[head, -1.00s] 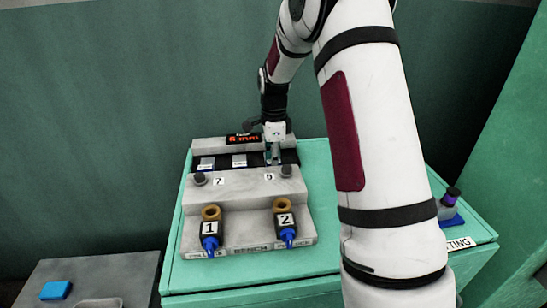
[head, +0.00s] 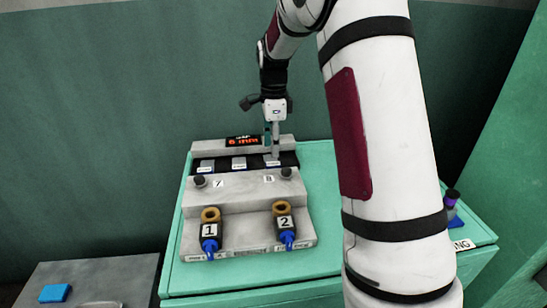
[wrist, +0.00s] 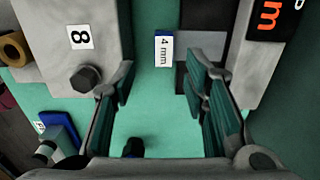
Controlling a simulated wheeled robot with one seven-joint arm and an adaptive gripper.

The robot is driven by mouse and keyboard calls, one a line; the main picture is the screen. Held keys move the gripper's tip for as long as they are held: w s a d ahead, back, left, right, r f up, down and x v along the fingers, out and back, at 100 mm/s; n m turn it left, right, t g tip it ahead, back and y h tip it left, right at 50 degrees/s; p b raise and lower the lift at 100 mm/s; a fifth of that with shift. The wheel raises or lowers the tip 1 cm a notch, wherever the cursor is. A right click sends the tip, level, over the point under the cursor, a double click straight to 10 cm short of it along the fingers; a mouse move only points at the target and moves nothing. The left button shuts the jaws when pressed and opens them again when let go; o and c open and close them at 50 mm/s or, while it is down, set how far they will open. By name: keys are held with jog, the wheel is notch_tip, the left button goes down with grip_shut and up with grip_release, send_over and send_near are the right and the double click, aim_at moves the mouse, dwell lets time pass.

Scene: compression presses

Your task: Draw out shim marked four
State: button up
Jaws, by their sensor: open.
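The shim marked "4 mm" (wrist: 164,47) shows in the wrist view as a white label with a blue edge, beside a dark slot. In the head view the right-hand shim (head: 272,162) lies in the dark channel below my gripper; its label is too small to read there. My gripper (wrist: 158,78) is open and empty, with its two fingers apart and the 4 mm label seen ahead in the gap between them. In the head view my gripper (head: 271,148) points down over the right end of the channel.
The grey press block (head: 246,200) carries a red-lit display (head: 243,140), two dark knobs, labels 7 and 8, and blue-tipped fittings marked 1 (head: 210,232) and 2 (head: 284,225). Two other shims (head: 239,163) (head: 206,167) lie left in the channel. A blue block (head: 55,292) sits lower left.

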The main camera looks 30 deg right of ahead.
aim_at(273, 165)
jog(key=shift+r, duration=2.55)
jog(key=s+a+r+n+t+p, duration=0.1)
jog(key=s+a+r+n+p, duration=0.2)
jog(key=s+a+r+n, duration=0.35)
jog(key=s+a+r+n+t+p, duration=0.15)
jog(key=s+a+r+n, duration=0.25)
jog(key=s+r, duration=0.55)
jog(key=s+a+n+t+p, duration=0.1)
jog(key=s+a+n+p, duration=0.1)
jog(key=s+n, duration=0.4)
jog(key=s+a+n+p, duration=0.3)
jog(key=s+n, duration=0.3)
jog(key=s, duration=0.9)
jog(key=shift+a+f+t+p, duration=0.3)
jog(key=shift+a+f+t, duration=0.05)
